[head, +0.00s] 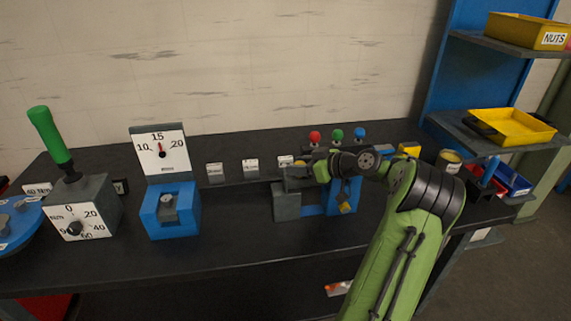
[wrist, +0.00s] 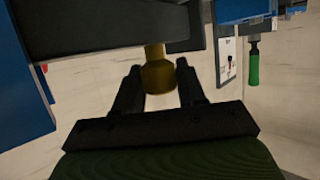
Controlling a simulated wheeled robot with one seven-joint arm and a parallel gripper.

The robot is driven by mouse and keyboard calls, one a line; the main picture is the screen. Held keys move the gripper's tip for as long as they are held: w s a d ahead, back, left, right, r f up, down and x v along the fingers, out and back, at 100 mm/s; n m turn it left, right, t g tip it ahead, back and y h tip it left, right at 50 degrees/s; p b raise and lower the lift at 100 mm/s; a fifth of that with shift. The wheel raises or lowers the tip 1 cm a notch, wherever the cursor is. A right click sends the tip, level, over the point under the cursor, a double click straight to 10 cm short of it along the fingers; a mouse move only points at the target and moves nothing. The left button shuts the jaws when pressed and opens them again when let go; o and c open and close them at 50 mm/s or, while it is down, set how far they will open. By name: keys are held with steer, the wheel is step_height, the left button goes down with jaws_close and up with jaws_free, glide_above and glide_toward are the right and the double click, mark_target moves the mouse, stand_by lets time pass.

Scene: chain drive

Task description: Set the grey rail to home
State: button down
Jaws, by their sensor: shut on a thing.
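A long dark grey bar, which looks like the grey rail (wrist: 110,32), crosses the top of the wrist view. A brass knob (wrist: 157,72) hangs from it there. My gripper (wrist: 160,84) has a finger on each side of this knob and is shut on it. In the head view my gripper (head: 302,169) reaches from the right to the grey and blue fixture, above a grey block (head: 287,207). The knob is mostly hidden there by my gripper and wrist. Small white labels (head: 250,166) stand in a row to the left; their words are too small to read.
A blue gauge stand (head: 170,215) and a grey dial box with a green lever (head: 48,137) stand left. Red, green and blue knobs (head: 337,134) stand behind my wrist. Shelves with yellow trays (head: 512,127) are at right. The front tabletop is clear.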

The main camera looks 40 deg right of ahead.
steer(key=shift+s+d, duration=0.1)
steer(key=shift+d, duration=0.1)
steer(key=c, duration=0.7)
jaws_free()
steer(key=shift+s+d, duration=0.1)
steer(key=shift+c, duration=0.2)
steer(key=p+v, duration=0.2)
steer(key=v, duration=1.3)
steer(key=shift+s+r+p, duration=0.2)
steer(key=shift+s+p, duration=0.05)
steer(key=shift+p, duration=0.1)
